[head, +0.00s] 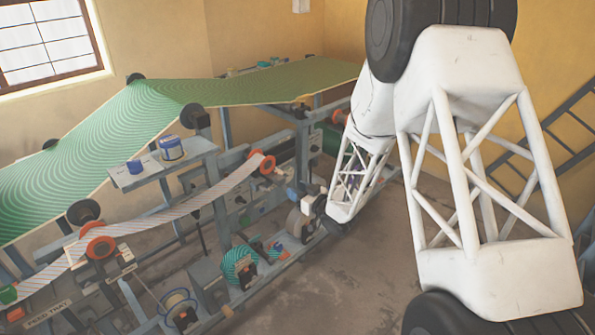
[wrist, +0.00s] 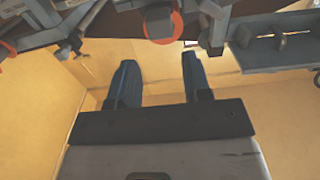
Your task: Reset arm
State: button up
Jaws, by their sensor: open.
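My gripper (wrist: 161,80) shows in the wrist view with its two dark blue fingers spread apart. It is open, with nothing between the fingers. Parts of the press frame and an orange-rimmed roller (wrist: 162,22) lie beyond the fingertips at the top of that view. In the head view my white lattice arm fills the right side and folds down toward the press (head: 225,190). The fingers cannot be made out in the head view.
A green patterned web (head: 130,125) runs over rollers on the press at the left. A narrow striped strip (head: 190,205) passes between orange rollers. A small shelf (head: 135,178) holds a blue-and-yellow tin (head: 171,148). A ladder (head: 570,120) stands right. Bare floor (head: 345,275) lies in front.

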jog(key=shift+r, duration=0.1)
jog(key=s+d+r+m+g+h, duration=0.2)
jog(key=s+d+r+m+h, duration=0.4)
jog(key=s+d+r+h, duration=0.9)
jog(key=s+d+r+m+g, duration=0.1)
jog(key=s+r+g, duration=0.1)
jog(key=s, duration=0.8)
jog(key=s+d+r+m+g+y, duration=0.1)
jog(key=s+r+g, duration=0.2)
jog(key=s, duration=0.8)
jog(key=s+d+r+m+g+y, duration=0.1)
jog(key=s+r+g, duration=0.2)
jog(key=s, duration=0.8)
dwell(1.0)
